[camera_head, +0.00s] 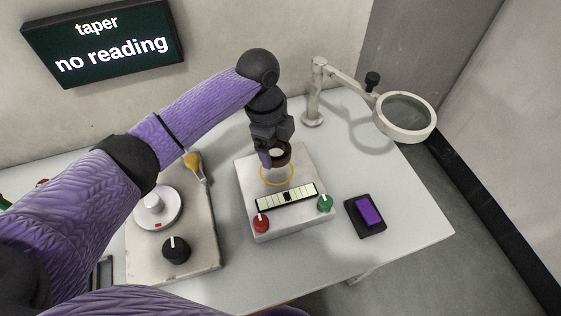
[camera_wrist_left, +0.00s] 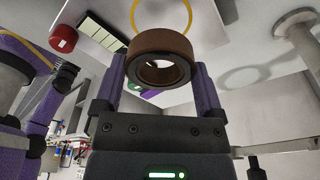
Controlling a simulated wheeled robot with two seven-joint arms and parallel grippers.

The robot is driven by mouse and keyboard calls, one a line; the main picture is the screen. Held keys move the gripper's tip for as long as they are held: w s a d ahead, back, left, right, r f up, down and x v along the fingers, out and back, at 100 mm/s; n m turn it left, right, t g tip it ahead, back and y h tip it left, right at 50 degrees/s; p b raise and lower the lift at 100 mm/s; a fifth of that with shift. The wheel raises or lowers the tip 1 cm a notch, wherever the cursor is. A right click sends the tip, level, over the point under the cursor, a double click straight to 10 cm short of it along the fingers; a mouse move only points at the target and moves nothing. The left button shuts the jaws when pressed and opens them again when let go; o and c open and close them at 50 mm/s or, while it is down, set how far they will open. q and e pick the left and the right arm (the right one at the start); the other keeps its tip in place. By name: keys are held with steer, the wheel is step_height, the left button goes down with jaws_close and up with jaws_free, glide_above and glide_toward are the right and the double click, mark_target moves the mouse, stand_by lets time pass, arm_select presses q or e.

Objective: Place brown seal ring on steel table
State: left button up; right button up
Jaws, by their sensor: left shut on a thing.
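The brown seal ring (camera_wrist_left: 160,50) is a thick brown band with a dark inner edge. My left gripper (camera_wrist_left: 160,75) is shut on it, one finger on each side, in the left wrist view. In the head view the ring (camera_head: 281,152) is held at the tip of my left gripper (camera_head: 274,156), above a pale box with a yellow circle (camera_head: 277,173) on its top. The ring appears apart from the box. The pale grey steel table (camera_head: 400,225) lies under the box. My right gripper is not in view.
The box carries a striped gauge strip (camera_head: 287,197), a red knob (camera_head: 261,222) and a green knob (camera_head: 325,203). A dark pad with a purple face (camera_head: 369,211) lies to its right. A magnifier lamp (camera_head: 405,117) stands behind. A plate with a white disc (camera_head: 157,208) is left. A wall screen (camera_head: 104,42) reads "no reading".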

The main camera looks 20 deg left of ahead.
mark_target(277, 171)
arm_select(q)
step_height(277, 171, down, 6)
steer(key=shift+r+b, duration=0.15)
steer(key=shift+b, duration=0.75)
steer(key=shift+r, duration=0.1)
steer(key=o, duration=1)
steer(key=r+p, duration=0.1)
steer(key=r, duration=0.3)
steer(key=a+r+p, duration=0.1)
steer(key=r, duration=0.3)
steer(key=r+p, duration=0.2)
steer(key=r, duration=0.2)
steer(key=shift+w+a, duration=0.15)
steer(key=shift+a, duration=0.2)
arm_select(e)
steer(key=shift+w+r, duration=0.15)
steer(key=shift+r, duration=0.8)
